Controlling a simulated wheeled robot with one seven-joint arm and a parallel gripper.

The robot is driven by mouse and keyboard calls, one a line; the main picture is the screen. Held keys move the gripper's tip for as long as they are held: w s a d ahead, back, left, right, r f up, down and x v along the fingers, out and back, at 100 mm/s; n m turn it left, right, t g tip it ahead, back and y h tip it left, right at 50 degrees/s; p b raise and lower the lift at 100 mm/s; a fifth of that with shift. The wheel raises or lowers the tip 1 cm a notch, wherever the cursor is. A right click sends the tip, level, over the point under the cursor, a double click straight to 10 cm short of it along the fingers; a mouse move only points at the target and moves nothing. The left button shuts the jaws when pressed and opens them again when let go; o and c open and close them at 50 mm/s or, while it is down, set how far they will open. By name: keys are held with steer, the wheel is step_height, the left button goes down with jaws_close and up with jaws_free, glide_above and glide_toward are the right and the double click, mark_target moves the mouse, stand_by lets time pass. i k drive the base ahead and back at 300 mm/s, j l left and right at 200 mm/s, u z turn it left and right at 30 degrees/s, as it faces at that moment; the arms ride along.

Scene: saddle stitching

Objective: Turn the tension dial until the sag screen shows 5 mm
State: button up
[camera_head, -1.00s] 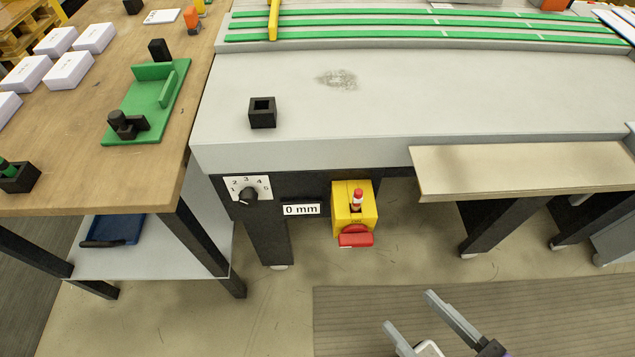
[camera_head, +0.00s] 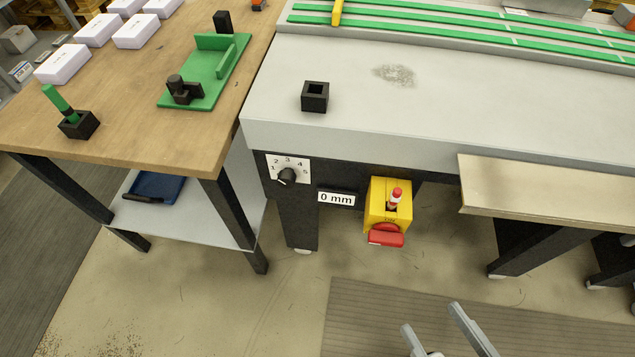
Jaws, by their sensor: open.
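The tension dial (camera_head: 287,176) is a black knob on a white plate (camera_head: 303,163) numbered 1 to 5, on the dark front of the grey machine. Its pointer seems to be toward the lower left, near the 1. The sag screen (camera_head: 336,198) is a small white label to the right of and below the dial and reads 0 mm. My gripper (camera_head: 432,318) is at the bottom edge, below and to the right of the dial. Its two grey fingers are apart, nothing is seen between them, and it is well clear of the dial.
A yellow box (camera_head: 376,204) with a red part sits right of the screen. A beige shelf (camera_head: 545,182) juts out at the right. A wooden table (camera_head: 150,128) stands at the left. The floor before the dial is clear.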

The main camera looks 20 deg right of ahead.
mark_target(287, 179)
steer(key=i+j+u, duration=0.25)
steer(key=j, duration=0.2)
steer(key=j+u, duration=0.2)
steer(key=j, duration=0.2)
steer(key=i+j+u, duration=0.25)
steer(key=j, duration=0.15)
